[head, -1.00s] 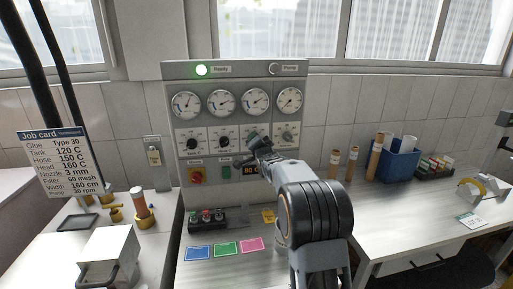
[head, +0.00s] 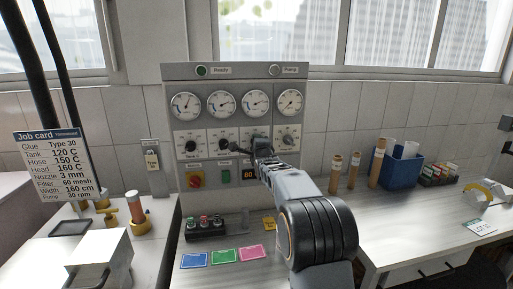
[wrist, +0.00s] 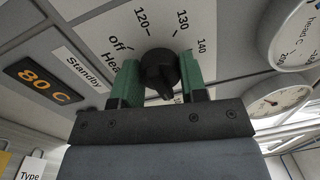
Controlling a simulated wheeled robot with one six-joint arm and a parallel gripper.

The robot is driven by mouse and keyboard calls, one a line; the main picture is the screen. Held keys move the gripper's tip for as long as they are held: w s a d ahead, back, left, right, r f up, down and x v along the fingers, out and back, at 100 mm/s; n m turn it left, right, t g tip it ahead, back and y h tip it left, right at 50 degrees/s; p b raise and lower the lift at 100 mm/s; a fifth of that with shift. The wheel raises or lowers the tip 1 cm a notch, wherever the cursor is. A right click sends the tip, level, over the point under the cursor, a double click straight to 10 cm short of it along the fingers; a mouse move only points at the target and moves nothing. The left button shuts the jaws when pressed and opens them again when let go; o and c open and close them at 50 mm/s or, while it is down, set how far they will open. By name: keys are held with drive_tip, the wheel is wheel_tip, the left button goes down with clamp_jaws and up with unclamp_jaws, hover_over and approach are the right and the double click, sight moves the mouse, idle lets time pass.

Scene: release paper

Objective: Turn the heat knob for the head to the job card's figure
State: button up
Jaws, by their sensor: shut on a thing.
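The heat knob for the head (wrist: 158,72) is black and sits between the two green jaw pads of my gripper (wrist: 155,80) in the wrist view. My gripper is shut on it. Marks off, 120, 130 and 140 show around it; I cannot tell which mark its pointer faces. The label below it is partly hidden, reading "Hea". In the head view my gripper (head: 260,147) covers most of this knob, third in the row on the grey control panel (head: 178,118). The job card (head: 50,168) at the left reads Head 160 C.
Tank (head: 188,144) and hose (head: 223,141) knobs are left of my gripper, and another knob (head: 289,138) is close to its right. Gauges (head: 256,103) are above. An orange 80 C display (wrist: 43,83) and a Standby label (wrist: 82,68) are nearby. The Ready lamp (head: 201,71) is dark.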

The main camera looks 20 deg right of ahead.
drive_tip(key=shift+m, duration=0.5)
drive_tip(key=o, duration=0.9)
drive_tip(key=b+v, duration=0.4)
drive_tip(key=v, duration=0.9)
drive_tip(key=shift+s+a+f+b, duration=0.1)
drive_tip(key=shift+s+b, duration=0.2)
drive_tip(key=shift+s, duration=0.1)
